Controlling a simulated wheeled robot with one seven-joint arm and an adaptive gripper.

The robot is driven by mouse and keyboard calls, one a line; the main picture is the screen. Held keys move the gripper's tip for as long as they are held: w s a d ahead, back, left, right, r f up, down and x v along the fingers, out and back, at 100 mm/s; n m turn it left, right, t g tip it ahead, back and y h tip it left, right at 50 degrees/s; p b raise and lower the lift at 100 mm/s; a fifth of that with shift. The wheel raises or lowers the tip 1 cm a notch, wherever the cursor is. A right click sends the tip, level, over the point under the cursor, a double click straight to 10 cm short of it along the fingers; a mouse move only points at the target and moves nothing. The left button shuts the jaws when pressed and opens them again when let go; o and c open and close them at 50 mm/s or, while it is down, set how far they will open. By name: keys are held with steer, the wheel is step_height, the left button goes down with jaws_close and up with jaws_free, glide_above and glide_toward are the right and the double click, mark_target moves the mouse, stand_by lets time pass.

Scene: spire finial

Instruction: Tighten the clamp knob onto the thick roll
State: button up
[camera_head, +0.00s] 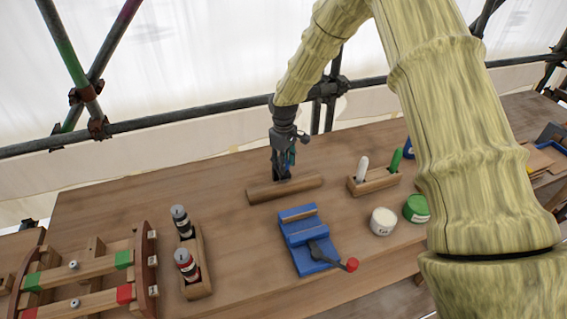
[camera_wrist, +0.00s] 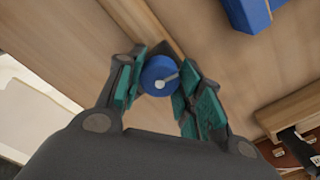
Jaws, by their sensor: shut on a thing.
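A thick brown roll (camera_head: 285,188) lies on the wooden table in the head view. Its edge also shows beyond the fingers in the wrist view (camera_wrist: 152,28). My gripper (camera_head: 286,168) points down at the middle of the roll. In the wrist view its teal-padded fingers (camera_wrist: 160,82) are shut on a round blue knob (camera_wrist: 158,70) with a small grey bar on its face. The knob sits right at the roll. In the head view, my fingers mostly hide the knob and whatever clamp lies under it.
A blue block fixture (camera_head: 305,240) with a red-tipped lever is in front of the roll. A wooden holder with white and green pegs (camera_head: 375,181), white and green jars (camera_head: 383,221), a bottle rack (camera_head: 198,270) and a wooden frame (camera_head: 90,275) stand around. Bare table lies left of the roll.

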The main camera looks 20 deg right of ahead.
steer(key=m+b, duration=0.1)
steer(key=m, duration=0.5)
steer(key=shift+b, duration=0.35)
steer(key=m, duration=0.6)
steer(key=shift+w+r+m+b, duration=0.1)
steer(key=shift+m+b, duration=0.2)
steer(key=shift+b, duration=0.05)
steer(key=m, duration=1)
steer(key=shift+p, duration=0.3)
steer(key=m, duration=0.3)
steer(key=shift+r+m, duration=0.1)
steer(key=shift+m, duration=0.2)
steer(key=m+p, duration=0.1)
steer(key=m, duration=0.4)
steer(key=shift+m+p, duration=0.3)
steer(key=m+p, duration=0.1)
steer(key=m, duration=0.3)
steer(key=m+p, duration=0.1)
steer(key=m, duration=0.4)
steer(key=shift+m+p, duration=0.5)
steer(key=shift+m, duration=1.6)
